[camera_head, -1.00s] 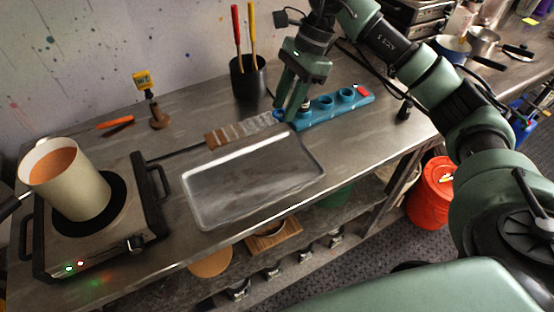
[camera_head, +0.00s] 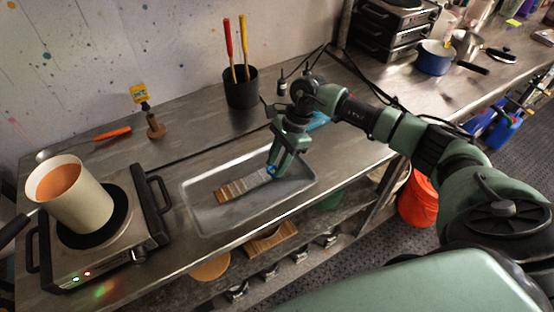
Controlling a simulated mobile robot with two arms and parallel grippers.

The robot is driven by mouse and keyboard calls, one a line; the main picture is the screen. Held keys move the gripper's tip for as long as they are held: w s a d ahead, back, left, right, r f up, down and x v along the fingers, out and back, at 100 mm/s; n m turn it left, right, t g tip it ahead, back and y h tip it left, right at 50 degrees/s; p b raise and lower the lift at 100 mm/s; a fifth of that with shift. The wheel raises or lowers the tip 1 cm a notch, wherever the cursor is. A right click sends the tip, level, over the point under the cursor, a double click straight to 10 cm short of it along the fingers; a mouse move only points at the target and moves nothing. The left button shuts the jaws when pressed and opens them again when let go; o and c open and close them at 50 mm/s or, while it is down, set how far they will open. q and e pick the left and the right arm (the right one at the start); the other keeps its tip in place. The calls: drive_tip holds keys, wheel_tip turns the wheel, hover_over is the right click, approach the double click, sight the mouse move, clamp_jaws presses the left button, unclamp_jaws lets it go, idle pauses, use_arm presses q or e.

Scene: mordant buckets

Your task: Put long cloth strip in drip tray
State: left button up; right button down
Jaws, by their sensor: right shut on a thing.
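The long cloth strip (camera_head: 241,186), banded from brown to pale grey, lies over the floor of the metal drip tray (camera_head: 205,222), within its rim. My right gripper (camera_head: 271,170) is shut on the strip's right end, at the right part of the tray. Whether the strip rests fully on the tray floor is hard to tell. My left gripper is not in view.
A hot plate (camera_head: 120,250) with a cream pot (camera_head: 82,205) of orange liquid stands at left. A black holder (camera_head: 242,90) with red and yellow handles stands behind the tray. A blue rack (camera_head: 318,121) is partly hidden behind my right arm.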

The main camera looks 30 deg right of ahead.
drive_tip(key=shift+f+b, duration=0.2)
drive_tip(key=shift+b, duration=0.1)
drive_tip(key=c, duration=1)
unclamp_jaws()
drive_tip(key=shift+r, duration=0.1)
drive_tip(key=shift+r+p, duration=0.25)
drive_tip(key=shift+p, duration=0.1)
drive_tip(key=b+v, duration=0.4)
drive_tip(key=v, duration=0.7)
drive_tip(key=shift+d+r, duration=0.15)
drive_tip(key=shift+r, duration=0.2)
